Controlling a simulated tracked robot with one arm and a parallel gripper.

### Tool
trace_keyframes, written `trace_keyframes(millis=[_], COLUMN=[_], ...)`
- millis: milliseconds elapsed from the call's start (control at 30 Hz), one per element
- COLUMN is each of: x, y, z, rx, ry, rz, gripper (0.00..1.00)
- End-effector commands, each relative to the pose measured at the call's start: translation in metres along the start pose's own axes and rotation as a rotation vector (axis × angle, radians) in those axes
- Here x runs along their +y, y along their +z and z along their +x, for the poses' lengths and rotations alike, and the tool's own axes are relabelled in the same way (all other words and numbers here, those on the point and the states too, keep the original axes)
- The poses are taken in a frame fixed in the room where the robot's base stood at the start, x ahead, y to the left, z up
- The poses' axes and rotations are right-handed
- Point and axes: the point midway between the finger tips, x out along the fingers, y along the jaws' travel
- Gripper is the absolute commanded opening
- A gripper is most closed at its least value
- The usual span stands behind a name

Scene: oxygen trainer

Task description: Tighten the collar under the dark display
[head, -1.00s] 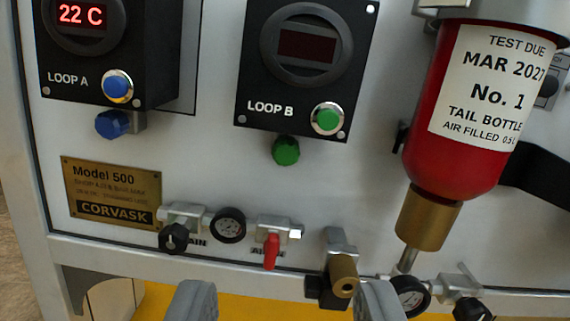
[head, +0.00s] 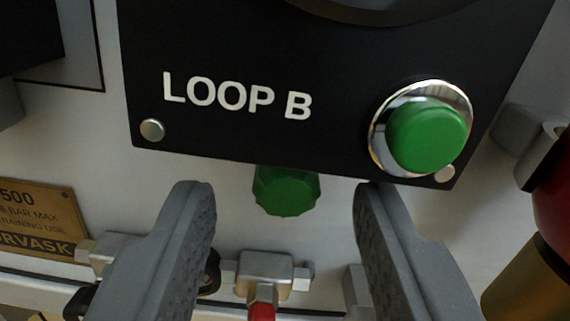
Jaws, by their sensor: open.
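The LOOP B panel (head: 230,135) fills the top of the head view, and only the lower rim of its round display (head: 370,8) shows. In the earlier frame that display is dark, while LOOP A is lit with 22 C. A green ribbed collar (head: 286,192) sticks out just under the panel's lower edge. My gripper (head: 285,200) is open, with one finger on each side of the collar in the picture. Clear gaps show between fingers and collar, and nothing is held. Whether the fingertips reach the collar's depth I cannot tell.
A green push button (head: 428,138) in a chrome ring sits above my right finger. Below the collar is a metal valve (head: 265,272) with a red handle. A brass plate (head: 40,225) is at left. The red bottle (head: 552,190) with its brass neck stands at right.

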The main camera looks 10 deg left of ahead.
Motion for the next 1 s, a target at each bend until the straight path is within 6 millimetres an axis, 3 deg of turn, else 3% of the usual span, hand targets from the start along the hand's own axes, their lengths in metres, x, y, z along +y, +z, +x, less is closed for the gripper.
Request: trace_keyframes(millis=[400,433,567,600,1000], x=[0.0003,0.0004,0.0004,0.0003,0.0011], y=[-0.0002,-0.0002,-0.0003,-0.0002,-0.0046], z=[0.0067,0.0067,0.0067,0.0066,0.0065], rx=[-0.001,-0.001,-0.001,-0.001,-0.002], ry=[0.001,0.001,0.001,0.001,0.0], rz=[0.0,0.0,0.0,0.0,0.105], gripper=[0.41,0.38,0.02,0.0,0.0])
